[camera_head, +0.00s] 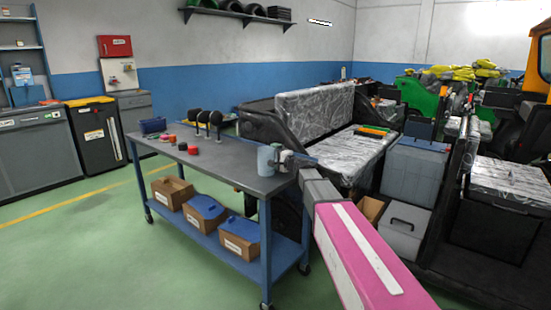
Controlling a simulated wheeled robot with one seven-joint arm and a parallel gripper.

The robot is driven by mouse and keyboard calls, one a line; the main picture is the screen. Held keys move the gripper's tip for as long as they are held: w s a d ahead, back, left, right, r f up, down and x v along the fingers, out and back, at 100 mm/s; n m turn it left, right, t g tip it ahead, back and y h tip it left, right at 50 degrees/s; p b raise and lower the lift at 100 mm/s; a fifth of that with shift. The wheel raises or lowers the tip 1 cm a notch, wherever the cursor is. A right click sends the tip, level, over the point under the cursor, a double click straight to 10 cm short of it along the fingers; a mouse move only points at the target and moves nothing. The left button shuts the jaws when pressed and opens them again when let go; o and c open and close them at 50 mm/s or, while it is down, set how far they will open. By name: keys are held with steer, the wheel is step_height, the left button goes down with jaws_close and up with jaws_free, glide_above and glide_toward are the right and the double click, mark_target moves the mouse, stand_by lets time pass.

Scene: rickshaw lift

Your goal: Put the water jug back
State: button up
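A pale blue-grey jug-like container (265,160) stands upright at the near right end of the grey workbench top (235,172). It is small in the view; I take it to be the water jug. My pink and grey arm reaches in from the lower right. My gripper (287,160) is at its far end, just right of the container, at about the same height. The fingers are too small and partly hidden, so I cannot tell whether they touch the container or are open.
Red and black items (193,149) and a dark blue box (153,126) lie on the bench. Cardboard boxes (172,192) fill the blue lower shelf (190,225). A plastic-wrapped vehicle seat (350,158) and grey bins (413,170) crowd the right. Green floor (70,255) is clear at left.

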steer(key=v, duration=1.1)
steer(key=shift+s+d, duration=0.1)
steer(key=shift+s, duration=0.1)
steer(key=shift+s+d, duration=0.2)
